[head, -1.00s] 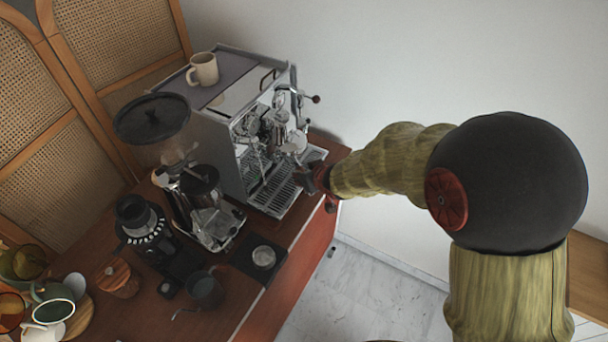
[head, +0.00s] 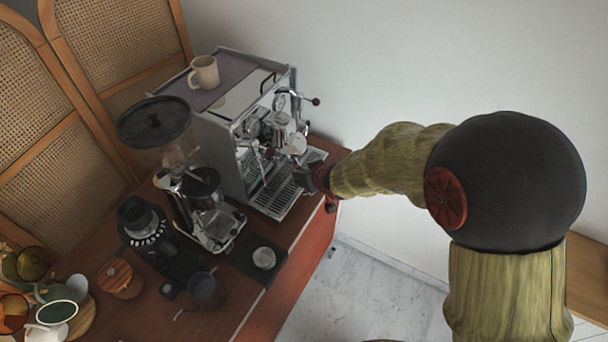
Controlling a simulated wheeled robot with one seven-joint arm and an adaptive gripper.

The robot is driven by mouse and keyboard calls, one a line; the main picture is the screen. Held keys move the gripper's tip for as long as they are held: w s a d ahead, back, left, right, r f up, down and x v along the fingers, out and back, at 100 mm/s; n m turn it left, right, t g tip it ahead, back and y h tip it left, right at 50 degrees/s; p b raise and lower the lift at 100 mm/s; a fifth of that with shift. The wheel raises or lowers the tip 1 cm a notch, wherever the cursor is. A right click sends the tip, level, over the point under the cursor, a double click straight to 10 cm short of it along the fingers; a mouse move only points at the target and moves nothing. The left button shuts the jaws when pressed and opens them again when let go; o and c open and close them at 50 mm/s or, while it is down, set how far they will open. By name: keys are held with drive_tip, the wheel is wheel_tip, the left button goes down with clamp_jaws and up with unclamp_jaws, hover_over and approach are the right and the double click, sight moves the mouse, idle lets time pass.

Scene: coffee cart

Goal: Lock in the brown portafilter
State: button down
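The silver espresso machine (head: 218,125) stands at the back of the brown cart, with its group head (head: 276,122) and drip tray (head: 280,194) facing right. My gripper (head: 304,178) is small in the head view, in front of the machine, just right of and below the group head, over the drip tray's edge. Its fingers are too small and dark to tell whether they are open or shut. I cannot clearly make out the brown portafilter. Whether it is in my gripper or in the group head cannot be told.
A grinder with a dark hopper (head: 154,122) stands left of the machine. A second black grinder (head: 142,222), a tamping mat (head: 244,266), a dark pitcher (head: 204,290) and cups (head: 56,312) fill the front left. A beige mug (head: 204,72) sits on the machine.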

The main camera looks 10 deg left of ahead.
drive_tip(key=shift+w+r+p, duration=0.1)
drive_tip(key=shift+r+p, duration=0.6)
drive_tip(key=shift+r, duration=0.05)
idle(0.4)
drive_tip(key=shift+w+r+p, duration=0.1)
drive_tip(key=shift+p, duration=0.5)
drive_tip(key=shift+w+d+n+g+y+p, duration=0.3)
drive_tip(key=shift+d+n+y+p, duration=0.15)
drive_tip(key=shift+p, duration=1.9)
drive_tip(key=shift+s+p, duration=0.1)
drive_tip(key=shift+p, duration=0.2)
drive_tip(key=shift+w+d+n+y+p, duration=0.3)
drive_tip(key=shift+n+p, duration=0.25)
drive_tip(key=shift+p, duration=1)
drive_tip(key=shift+d+f+n+g+p, duration=0.2)
drive_tip(key=shift+f+n+g+p, duration=0.1)
drive_tip(key=shift+p, duration=0.45)
drive_tip(key=shift+w+d+r+n+y+p, duration=0.25)
drive_tip(key=shift+w+n+p, duration=0.2)
drive_tip(key=shift+p, duration=1)
drive_tip(key=shift+w+d+f+n+g+y+p, duration=0.15)
drive_tip(key=shift+w+d+n+g+y+p, duration=0.45)
drive_tip(key=shift+p, duration=1.75)
